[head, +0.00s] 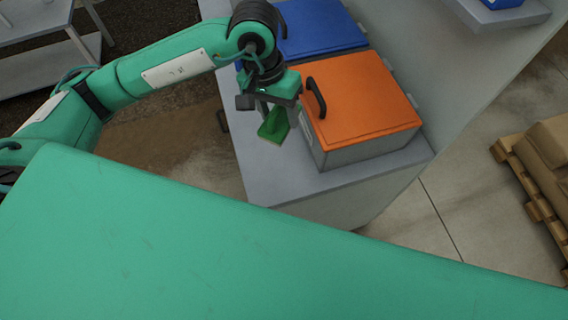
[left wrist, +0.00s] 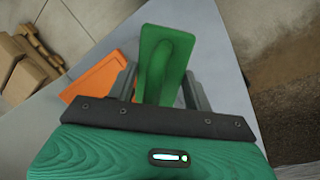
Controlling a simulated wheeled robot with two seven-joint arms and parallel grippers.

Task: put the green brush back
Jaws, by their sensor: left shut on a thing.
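The green brush (head: 273,126) is held by my left gripper (head: 270,106), just left of the orange-lidded box and above the grey counter. In the left wrist view the brush (left wrist: 166,55) extends out between the two fingers of the left gripper (left wrist: 160,85). The fingers are shut on it. Whether the brush touches the counter cannot be told. My right gripper is not in view.
A grey box with an orange lid (head: 362,98) and black handle stands on the counter (head: 262,176). A blue-lidded box (head: 318,27) stands behind it. A pallet with brown sacks (head: 548,160) is on the floor at right. The counter's front-left part is clear.

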